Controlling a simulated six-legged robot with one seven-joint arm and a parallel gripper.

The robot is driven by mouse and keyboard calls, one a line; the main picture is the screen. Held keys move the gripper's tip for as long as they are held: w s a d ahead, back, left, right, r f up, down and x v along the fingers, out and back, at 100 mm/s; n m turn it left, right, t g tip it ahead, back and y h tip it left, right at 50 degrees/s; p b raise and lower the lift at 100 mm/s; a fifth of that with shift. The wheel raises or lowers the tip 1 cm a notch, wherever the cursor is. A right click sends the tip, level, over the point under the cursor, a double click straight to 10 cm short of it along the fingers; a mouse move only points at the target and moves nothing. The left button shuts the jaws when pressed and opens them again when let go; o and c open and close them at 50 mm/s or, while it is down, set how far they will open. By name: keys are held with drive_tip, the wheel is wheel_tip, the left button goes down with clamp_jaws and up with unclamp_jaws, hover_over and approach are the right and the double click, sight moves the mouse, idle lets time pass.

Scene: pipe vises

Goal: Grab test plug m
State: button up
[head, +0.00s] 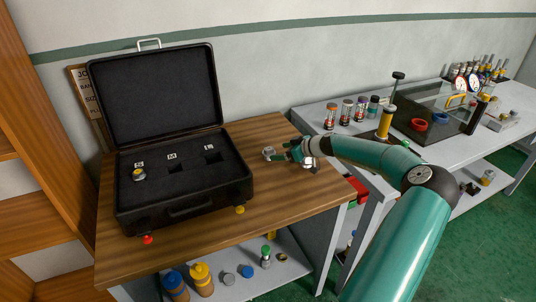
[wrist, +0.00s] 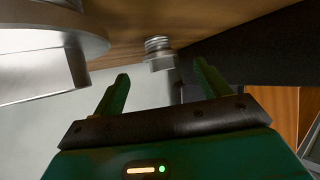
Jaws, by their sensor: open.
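A silver threaded plug (wrist: 158,54) with a hex-like base shows in the wrist view, ahead of and between my fingertips. I take it for test plug m, but no label shows on it. In the head view a small silver piece (head: 268,153) lies on the wooden bench, right of the case and just left of my gripper (head: 285,154). My gripper (wrist: 160,82) is open, its green fingers apart and empty. The open black case (head: 185,185) has labelled slots: the left one holds a silver-and-yellow plug (head: 139,174); the middle, marked M, and the right look empty.
A large silver round part (wrist: 50,50) fills the wrist view's upper left; I cannot tell what it is. The wooden bench (head: 230,235) is clear in front of the case. A grey table (head: 330,120) with bottles and gauges stands at right. Bottles (head: 200,278) sit on the lower shelf.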

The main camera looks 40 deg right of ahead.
sight(272, 151)
drive_tip(key=shift+x, duration=2.75)
drive_tip(key=shift+r, duration=0.1)
drive_tip(key=c, duration=1.1)
drive_tip(key=shift+r, duration=0.1)
